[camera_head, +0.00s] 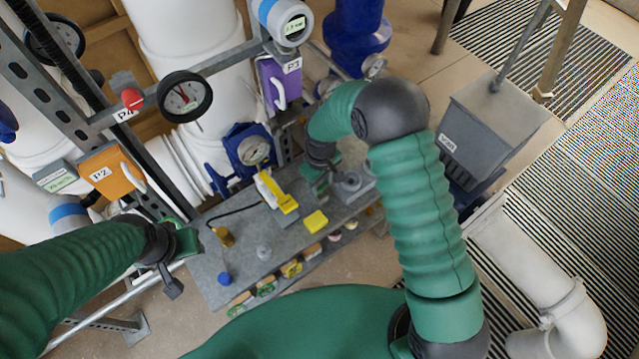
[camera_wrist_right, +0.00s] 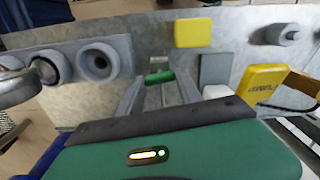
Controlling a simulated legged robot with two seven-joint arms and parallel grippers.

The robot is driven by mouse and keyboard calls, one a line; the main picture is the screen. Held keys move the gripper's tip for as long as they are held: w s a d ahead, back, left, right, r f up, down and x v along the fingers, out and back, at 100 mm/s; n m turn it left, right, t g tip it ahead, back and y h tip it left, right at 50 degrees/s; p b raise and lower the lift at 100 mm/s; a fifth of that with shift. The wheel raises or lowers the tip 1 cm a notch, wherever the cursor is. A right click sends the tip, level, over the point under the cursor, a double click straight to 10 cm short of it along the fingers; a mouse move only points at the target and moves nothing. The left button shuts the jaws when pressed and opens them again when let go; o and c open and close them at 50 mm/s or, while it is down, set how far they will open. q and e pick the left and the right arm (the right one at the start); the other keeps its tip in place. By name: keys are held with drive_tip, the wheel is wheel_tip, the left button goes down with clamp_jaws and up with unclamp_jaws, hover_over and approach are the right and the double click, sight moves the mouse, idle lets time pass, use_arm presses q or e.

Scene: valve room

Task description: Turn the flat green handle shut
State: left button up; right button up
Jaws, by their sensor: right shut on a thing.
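The flat green handle (camera_wrist_right: 160,77) shows in the right wrist view as a short green bar. It sits between the two grey fingers of my right gripper (camera_wrist_right: 159,88), which is shut on it. In the head view my right gripper (camera_head: 322,187) reaches down to the back right of the grey bench, and my own arm hides the handle there. My left gripper (camera_head: 170,280) hangs at the bench's left side, away from the handle. Its fingers are too small and dark to tell open from shut.
The grey bench (camera_head: 210,268) carries a yellow block (camera_head: 316,221), a yellow-and-white device (camera_head: 277,192) with a black cable, a brass piece (camera_head: 223,237) and a blue knob (camera_head: 224,278). Grey round fittings (camera_wrist_right: 98,60) stand left of the handle in the wrist view. Gauges and pipes rise behind.

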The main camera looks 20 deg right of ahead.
sight(321, 186)
drive_tip(key=shift+m, duration=0.8)
drive_tip(key=shift+s, duration=0.1)
drive_tip(key=o, duration=1.4)
drive_tip(key=shift+d, duration=0.1)
drive_tip(key=shift+r, duration=0.25)
wheel_tip(321, 186, up, 16)
drive_tip(key=b, duration=0.2)
drive_tip(key=shift+r+b, duration=0.1)
drive_tip(key=shift+b, duration=0.25)
